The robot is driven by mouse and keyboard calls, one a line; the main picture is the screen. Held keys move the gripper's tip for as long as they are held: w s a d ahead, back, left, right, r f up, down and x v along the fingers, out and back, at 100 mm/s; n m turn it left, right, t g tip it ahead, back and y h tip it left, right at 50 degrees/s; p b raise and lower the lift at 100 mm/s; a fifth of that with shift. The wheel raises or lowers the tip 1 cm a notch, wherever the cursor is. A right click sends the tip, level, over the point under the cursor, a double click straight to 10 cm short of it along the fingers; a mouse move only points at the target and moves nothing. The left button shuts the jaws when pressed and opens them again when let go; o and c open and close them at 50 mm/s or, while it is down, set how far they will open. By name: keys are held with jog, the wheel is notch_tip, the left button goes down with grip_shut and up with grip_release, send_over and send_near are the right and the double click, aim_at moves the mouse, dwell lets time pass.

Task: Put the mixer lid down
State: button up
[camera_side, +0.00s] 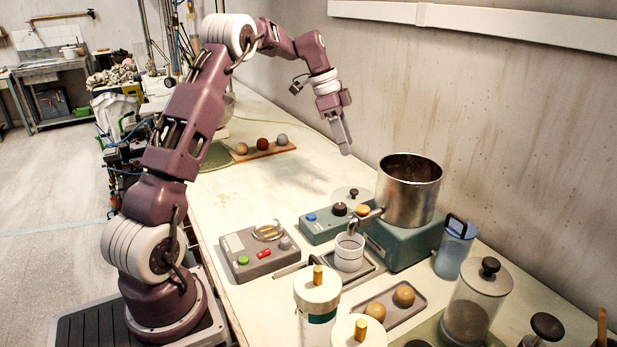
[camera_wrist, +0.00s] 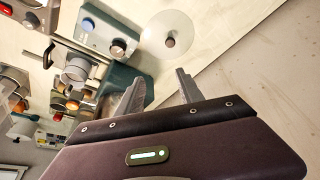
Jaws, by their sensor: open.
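The mixer lid is a pale, clear disc with a small dark knob. In the side view the lid (camera_side: 364,194) lies on the white table behind the teal control box, left of the metal mixer pot (camera_side: 408,198). In the wrist view the lid (camera_wrist: 158,40) lies flat, beyond my fingertips and near the table edge. The pot stands open-topped on its teal base (camera_side: 405,245). My gripper (camera_side: 345,145) hangs above the table, above the lid and apart from it. In the wrist view its two fingers (camera_wrist: 158,85) are spread, with nothing between them.
The control box (camera_side: 318,228) with knobs stands in front of the lid. A white cup (camera_side: 349,252) sits below the pot's spout. A blue pitcher (camera_side: 455,247) and jars crowd the right front. A wooden strip with several balls (camera_side: 262,146) lies at the back left. The table between is clear.

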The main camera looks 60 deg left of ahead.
jog(key=s+d+r+n+y, duration=0.1)
jog(key=s+d+r+n, duration=0.1)
jog(key=s+d+r, duration=0.6)
jog(key=s+d+r+n+y, duration=0.1)
jog(key=s+d+r+n, duration=0.3)
jog(key=d, duration=0.6)
jog(key=s+d+f+n+t, duration=0.1)
jog(key=s+d+f, duration=0.2)
jog(key=s, duration=0.7)
jog(key=s+d+f+n+t, duration=0.1)
jog(key=s+d+f, duration=0.2)
jog(key=s, duration=0.7)
jog(key=shift+s+d+y, duration=0.4)
jog(key=shift+d, duration=0.1)
